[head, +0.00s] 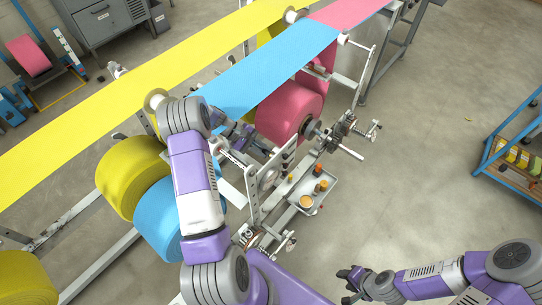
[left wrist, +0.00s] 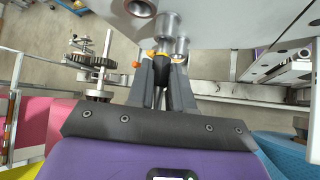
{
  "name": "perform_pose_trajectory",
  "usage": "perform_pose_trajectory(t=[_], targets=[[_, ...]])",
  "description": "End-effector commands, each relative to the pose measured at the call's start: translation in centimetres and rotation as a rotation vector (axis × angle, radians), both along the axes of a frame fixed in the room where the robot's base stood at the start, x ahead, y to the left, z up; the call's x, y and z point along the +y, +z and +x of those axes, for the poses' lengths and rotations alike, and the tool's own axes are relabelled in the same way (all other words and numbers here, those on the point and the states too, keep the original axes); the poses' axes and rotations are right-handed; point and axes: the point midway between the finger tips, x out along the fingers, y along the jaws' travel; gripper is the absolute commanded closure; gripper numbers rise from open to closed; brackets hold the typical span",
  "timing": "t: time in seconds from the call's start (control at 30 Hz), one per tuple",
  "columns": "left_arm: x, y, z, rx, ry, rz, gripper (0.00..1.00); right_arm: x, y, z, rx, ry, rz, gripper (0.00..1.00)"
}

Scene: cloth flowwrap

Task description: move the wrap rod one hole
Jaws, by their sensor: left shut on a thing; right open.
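My left gripper (left wrist: 161,68) is shut on a dark knob-like piece with a yellow collar (left wrist: 161,55), which I take for an end of the wrap rod. Bright metal cylinders (left wrist: 174,30) stand just beyond the fingertips. Whether the rod sits in a hole cannot be seen. In the head view my left forearm covers much of this spot. An upright plate with a row of holes (head: 251,203) stands right of that arm. My right gripper (head: 347,283) is open and empty over the floor at the lower right.
A pink roll (head: 290,108), a yellow roll (head: 131,172) and a blue roll (head: 160,218) crowd the machine. Yellow (head: 120,90) and blue (head: 265,70) webs run overhead. A small tray (head: 302,205) holds several little pots.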

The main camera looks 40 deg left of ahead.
Motion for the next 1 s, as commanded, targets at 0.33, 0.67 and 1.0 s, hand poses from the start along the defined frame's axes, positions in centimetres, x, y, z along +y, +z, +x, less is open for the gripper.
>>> perform_pose_trajectory(t=[0.33,0.67,1.0], targets=[[1.8,-0.1,0.1,0.0,0.001,0.001,1.0,0.0,-0.8,0.0,0.0,0.0,0.0,0.57],[3.4,-0.1,0.3,0.001,0.001,0.0,1.0,0.0,-1.4,0.0,0.0,0.0,0.0,0.57],[3.9,0.0,0.3,0.001,0.0,0.0,1.0,0.0,-1.5,0.0,0.0,0.0,0.0,0.57]])
